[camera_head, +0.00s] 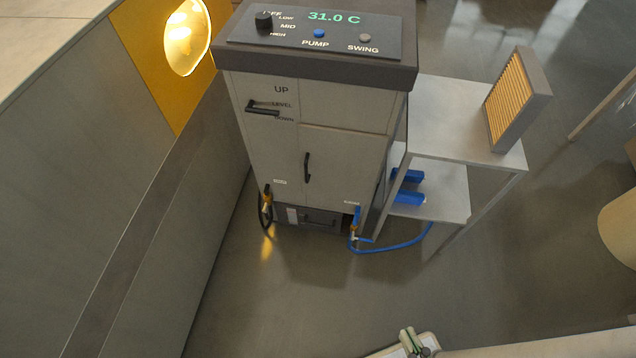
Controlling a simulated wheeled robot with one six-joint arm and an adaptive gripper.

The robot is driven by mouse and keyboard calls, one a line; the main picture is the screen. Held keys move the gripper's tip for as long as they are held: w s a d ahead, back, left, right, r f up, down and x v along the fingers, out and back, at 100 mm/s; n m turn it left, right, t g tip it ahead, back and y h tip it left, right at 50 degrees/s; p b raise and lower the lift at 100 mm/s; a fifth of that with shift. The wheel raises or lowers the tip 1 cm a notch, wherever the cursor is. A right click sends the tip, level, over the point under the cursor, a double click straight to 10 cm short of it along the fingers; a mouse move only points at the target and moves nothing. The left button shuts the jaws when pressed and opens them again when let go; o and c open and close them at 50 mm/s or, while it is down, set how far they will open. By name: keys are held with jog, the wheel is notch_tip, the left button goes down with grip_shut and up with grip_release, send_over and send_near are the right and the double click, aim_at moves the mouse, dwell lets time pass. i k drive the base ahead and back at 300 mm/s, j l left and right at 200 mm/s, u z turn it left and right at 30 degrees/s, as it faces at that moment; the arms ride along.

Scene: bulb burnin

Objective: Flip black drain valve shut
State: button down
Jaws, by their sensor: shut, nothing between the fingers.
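The black drain valve (267,190) is small and sits at the lower left front of the grey cabinet (270,150), beside a small white label. Its black lever appears roughly upright above a brass-coloured body. A black hose (264,217) loops below it. The valve is too small to tell for sure whether it is open or shut. My gripper is not clearly in view, and nothing is seen touching the valve.
A blue valve (357,213) with a blue hose (400,246) is at the cabinet's lower right. A grey shelf table (450,120) stands on the right, carrying a framed filter (517,98). A wall and lit bulb (187,38) are left. The floor in front is clear.

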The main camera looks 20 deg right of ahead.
aim_at(264, 209)
jog(key=i+j+u, duration=0.2)
jog(key=i+u, duration=0.3)
jog(key=i, duration=0.4)
jog(key=i+l+u, duration=0.15)
jog(key=i+u, duration=0.35)
jog(key=i, duration=0.4)
